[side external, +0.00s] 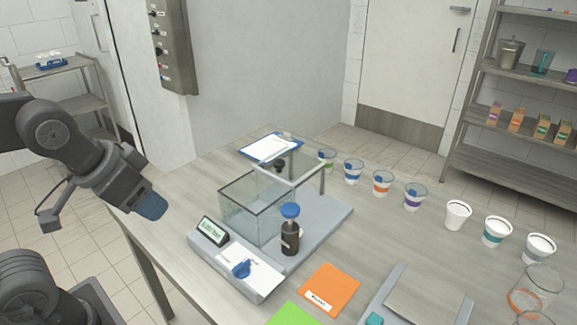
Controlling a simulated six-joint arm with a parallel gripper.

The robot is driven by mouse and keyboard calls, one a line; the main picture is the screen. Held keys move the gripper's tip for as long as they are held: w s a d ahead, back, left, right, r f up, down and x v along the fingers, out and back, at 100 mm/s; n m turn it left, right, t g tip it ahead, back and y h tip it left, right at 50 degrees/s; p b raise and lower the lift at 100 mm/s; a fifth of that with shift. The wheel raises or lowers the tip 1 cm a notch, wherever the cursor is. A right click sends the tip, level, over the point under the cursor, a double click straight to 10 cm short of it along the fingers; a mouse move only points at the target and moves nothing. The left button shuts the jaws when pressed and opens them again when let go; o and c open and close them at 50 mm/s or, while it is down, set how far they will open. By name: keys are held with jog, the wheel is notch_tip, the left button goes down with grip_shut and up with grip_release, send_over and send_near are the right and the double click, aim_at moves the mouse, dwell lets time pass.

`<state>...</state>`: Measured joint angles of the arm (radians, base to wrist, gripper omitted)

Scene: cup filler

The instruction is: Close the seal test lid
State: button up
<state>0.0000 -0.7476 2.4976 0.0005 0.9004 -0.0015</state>
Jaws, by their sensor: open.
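The seal test unit stands on a grey base (325,222) on the table. Its clear box (243,212) has dark edges and looks open at the top. The clear lid (295,170), with a pale frame, appears raised above the back right of the box, with a dark knob (279,164) near it. My gripper (152,207), with blue tips, is at the left, beyond the table's edge and apart from the box and lid. It is open and empty; the gap between its fingers is hard to see from here.
A dark bottle with a blue top (290,230) stands right of the box. A small display (213,230) is in front. Several cups (383,183) line the back right. An orange sheet (330,288) and a clipboard (268,148) lie on the table.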

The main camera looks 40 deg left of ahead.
jog(key=shift+o, duration=0.7)
jog(key=w+r+n, duration=0.2)
jog(key=w+r, duration=0.3)
jog(key=w, duration=0.7)
jog(key=shift+w+a+g+y, duration=0.15)
jog(key=shift+a+g+y, duration=0.15)
jog(key=n+g+y, duration=0.1)
jog(key=n, duration=0.2)
send_near(279, 162)
jog(key=shift+m, duration=0.3)
jog(key=x, duration=0.9)
jog(key=shift+a, duration=0.1)
jog(key=shift+r, duration=0.1)
grip_shut()
